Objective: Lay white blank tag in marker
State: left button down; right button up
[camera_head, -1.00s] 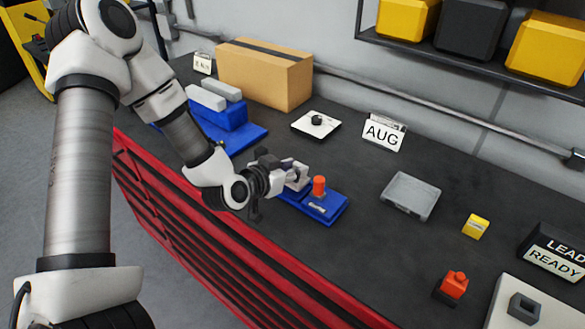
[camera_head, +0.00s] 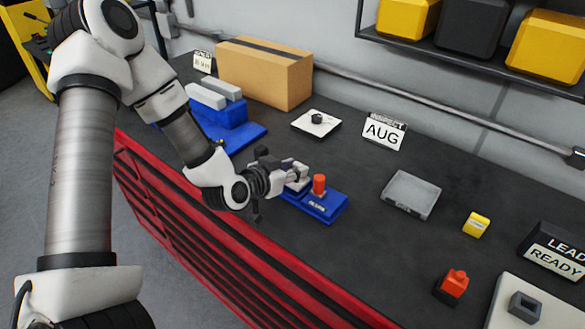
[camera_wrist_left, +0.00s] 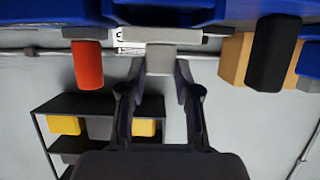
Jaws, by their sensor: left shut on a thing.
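The blue marker (camera_head: 327,209), with an upright orange-red knob (camera_head: 319,185) and a small label, lies near the table's front edge. My left gripper (camera_head: 301,176) is at its left end, low and beside the knob. In the left wrist view, the fingers (camera_wrist_left: 168,85) are shut on a pale block-like piece (camera_wrist_left: 174,60), which looks like the white blank tag. The piece is close to the blue marker at the top of that view, beside the knob (camera_wrist_left: 88,65). Whether it touches the marker is unclear. My right gripper is not in view.
A blue stand with grey bars (camera_head: 225,116) and a cardboard box (camera_head: 264,73) are behind the gripper. A white plate with a black knob (camera_head: 316,123), an AUG sign (camera_head: 384,132), a grey tray (camera_head: 411,195), a yellow block (camera_head: 476,224) and an orange-red block (camera_head: 453,285) stand further right.

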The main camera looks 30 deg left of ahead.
pick_arm(q)
jog(key=shift+f+b, duration=0.65)
jog(key=shift+f, duration=0.25)
jog(key=c, duration=0.7)
grip_release()
jog(key=shift+r, duration=0.1)
notch_tip(320, 180, up, 10)
jog(key=shift+f, duration=0.1)
